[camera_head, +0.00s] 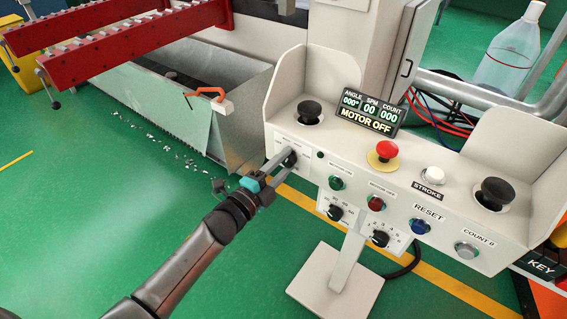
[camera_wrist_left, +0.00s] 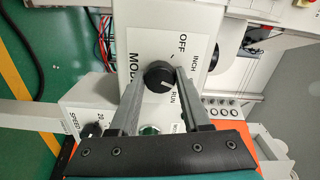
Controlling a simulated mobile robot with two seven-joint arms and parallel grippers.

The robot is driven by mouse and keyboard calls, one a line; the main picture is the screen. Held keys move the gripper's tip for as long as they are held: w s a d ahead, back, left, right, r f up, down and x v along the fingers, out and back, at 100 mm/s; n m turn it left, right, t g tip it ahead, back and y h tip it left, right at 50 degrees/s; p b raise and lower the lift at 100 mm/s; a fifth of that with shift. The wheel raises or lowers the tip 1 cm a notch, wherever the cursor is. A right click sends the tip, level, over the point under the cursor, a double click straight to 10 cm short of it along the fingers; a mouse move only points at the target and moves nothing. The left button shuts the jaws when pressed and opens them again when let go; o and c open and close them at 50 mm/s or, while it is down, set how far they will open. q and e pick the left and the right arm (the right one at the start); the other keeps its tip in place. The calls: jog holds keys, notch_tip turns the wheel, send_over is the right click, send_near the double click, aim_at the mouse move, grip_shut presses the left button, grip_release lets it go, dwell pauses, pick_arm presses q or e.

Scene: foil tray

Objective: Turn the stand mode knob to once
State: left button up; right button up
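The mode knob is a round black knob with a white pointer mark, seen on the panel's left side (camera_head: 290,159) and in the left wrist view (camera_wrist_left: 158,76). Its plate reads MODE, OFF, INCH and RUN; other lettering is hidden or too small. The white mark lies on the knob's lower right, towards RUN. My left gripper (camera_head: 281,163) reaches up to the knob, one finger on each side of it. In the left wrist view its fingertips (camera_wrist_left: 160,78) lie close to the knob's sides; whether both touch is unclear. My right gripper is not in view.
The control panel also carries a red emergency button (camera_head: 387,149), two black palm buttons (camera_head: 309,111) (camera_head: 495,191), a green button (camera_head: 337,183) and small dials (camera_head: 335,212) below. Raised side guards flank the panel. The display (camera_head: 369,113) reads MOTOR OFF. A metal bin (camera_head: 240,125) stands behind left.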

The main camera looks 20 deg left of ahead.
pick_arm(q)
jog(key=o, duration=0.4)
jog(key=shift+o, duration=0.2)
jog(key=shift+s+a, duration=0.2)
jog(key=shift+s, duration=0.35)
jog(key=p+v, duration=0.3)
jog(key=v, duration=1.1)
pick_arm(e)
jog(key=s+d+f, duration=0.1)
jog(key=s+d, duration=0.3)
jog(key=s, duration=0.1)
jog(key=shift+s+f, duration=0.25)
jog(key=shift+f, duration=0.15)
